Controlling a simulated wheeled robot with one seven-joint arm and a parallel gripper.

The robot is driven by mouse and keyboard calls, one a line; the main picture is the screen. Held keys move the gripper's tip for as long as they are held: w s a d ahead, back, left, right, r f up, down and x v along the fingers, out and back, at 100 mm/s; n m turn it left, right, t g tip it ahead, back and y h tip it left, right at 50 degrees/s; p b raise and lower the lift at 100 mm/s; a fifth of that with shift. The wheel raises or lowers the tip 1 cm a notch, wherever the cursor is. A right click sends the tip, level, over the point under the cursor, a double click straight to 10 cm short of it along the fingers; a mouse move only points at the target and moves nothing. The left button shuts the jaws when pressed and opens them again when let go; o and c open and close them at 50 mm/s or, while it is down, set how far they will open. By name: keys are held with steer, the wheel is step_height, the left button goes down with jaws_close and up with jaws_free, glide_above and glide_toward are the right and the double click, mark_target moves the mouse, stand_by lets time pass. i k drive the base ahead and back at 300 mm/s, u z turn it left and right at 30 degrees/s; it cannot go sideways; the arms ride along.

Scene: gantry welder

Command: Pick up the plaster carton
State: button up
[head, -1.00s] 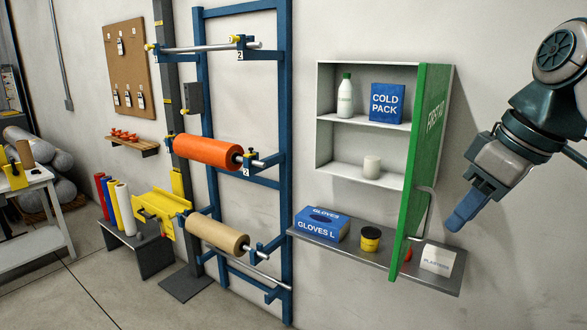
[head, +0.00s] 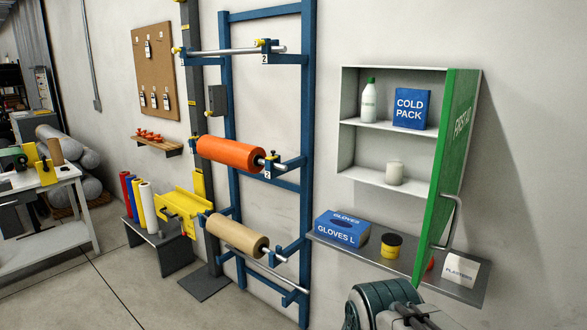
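The plaster carton (head: 460,270) is a small white box with "PLASTERS" on its front. It stands on the right end of the grey shelf (head: 335,247) under the first-aid cabinet, to the right of the open green door. Part of my arm shows at the bottom edge, below the shelf and left of the carton. My gripper's fingers are not in view.
The open green cabinet door (head: 445,170) with its grey handle stands just left of the carton. A red item is partly hidden behind it. A yellow-black jar (head: 391,245) and a blue glove box (head: 342,229) share the shelf. Bare wall lies to the right.

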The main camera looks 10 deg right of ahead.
mark_target(457, 270)
steer(key=z, duration=1.25)
steer(key=k, duration=0.5)
steer(key=z, duration=0.7)
steer(key=i, duration=1.1)
steer(key=u, duration=0.6)
steer(key=i, duration=0.55)
steer(key=u, duration=0.5)
